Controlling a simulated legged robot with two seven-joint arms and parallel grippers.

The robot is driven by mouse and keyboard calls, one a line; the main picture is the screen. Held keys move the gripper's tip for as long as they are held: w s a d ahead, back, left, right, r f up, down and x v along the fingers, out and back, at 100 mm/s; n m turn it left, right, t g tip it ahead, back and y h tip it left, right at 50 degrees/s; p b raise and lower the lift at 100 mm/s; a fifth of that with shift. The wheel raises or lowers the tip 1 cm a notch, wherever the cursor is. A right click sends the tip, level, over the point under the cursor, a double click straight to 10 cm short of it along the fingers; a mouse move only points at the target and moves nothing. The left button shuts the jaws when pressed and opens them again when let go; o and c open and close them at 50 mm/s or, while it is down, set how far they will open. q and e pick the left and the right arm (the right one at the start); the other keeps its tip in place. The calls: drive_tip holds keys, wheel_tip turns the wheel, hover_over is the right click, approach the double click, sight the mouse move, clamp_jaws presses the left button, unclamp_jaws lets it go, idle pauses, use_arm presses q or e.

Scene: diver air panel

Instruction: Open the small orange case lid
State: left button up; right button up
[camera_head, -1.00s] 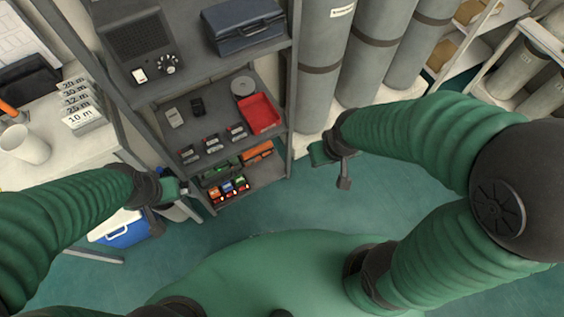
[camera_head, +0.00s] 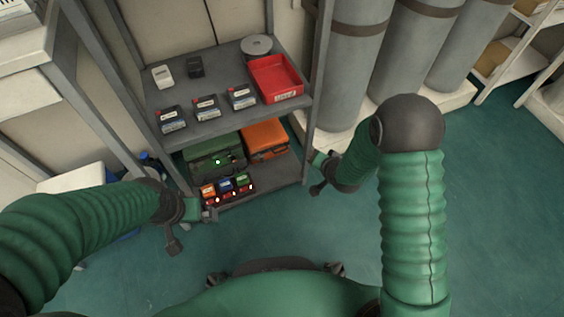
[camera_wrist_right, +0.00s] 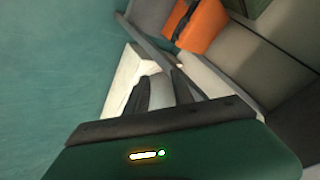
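The small orange case (camera_head: 266,140) sits on the lower shelf, right of a dark green case (camera_head: 215,158). Its lid looks shut. It also shows, tilted by the view, at the top of the right wrist view (camera_wrist_right: 200,28), with a dark strap or band across it. My right gripper (camera_head: 314,157) is just right of the shelf's right post, apart from the case. In the right wrist view its two dark fingers (camera_wrist_right: 160,92) stand apart with nothing held between them. My left gripper (camera_head: 208,212) is at the shelf's front left, by the small coloured items; its fingers are too small to judge.
The grey shelf unit (camera_head: 205,128) holds a red tray (camera_head: 276,80), a round grey disc (camera_head: 256,45) and several small boxes above the cases. Small coloured items (camera_head: 226,188) stand before the green case. Grey cylinders (camera_head: 345,60) stand to the right. Floor in front is clear.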

drive_tip(key=s+a+f+m+t+y, duration=0.1)
drive_tip(key=a+f+m+t+y, duration=0.2)
drive_tip(key=f, duration=0.4)
drive_tip(key=s+a+f+m+t+y, duration=0.1)
drive_tip(key=a+f+m+t, duration=0.2)
drive_tip(key=f+m, duration=0.25)
drive_tip(key=shift+n, duration=0.35)
drive_tip(key=b+x, duration=0.3)
drive_tip(key=x, duration=0.2)
drive_tip(key=f+b+x, duration=0.1)
drive_tip(key=b+x, duration=0.3)
drive_tip(key=x, duration=0.1)
drive_tip(key=b+x, duration=0.3)
drive_tip(key=x, duration=0.2)
drive_tip(key=shift+w+d+f+b, duration=0.2)
drive_tip(key=shift+w+f+b, duration=0.15)
drive_tip(key=shift+b, duration=0.05)
drive_tip(key=shift+w, duration=0.35)
drive_tip(key=shift+w+a+r, duration=0.1)
drive_tip(key=shift+w+r, duration=0.1)
drive_tip(key=shift+c, duration=0.4)
clamp_jaws()
drive_tip(key=shift+s+f, duration=0.1)
drive_tip(key=shift+f, duration=0.1)
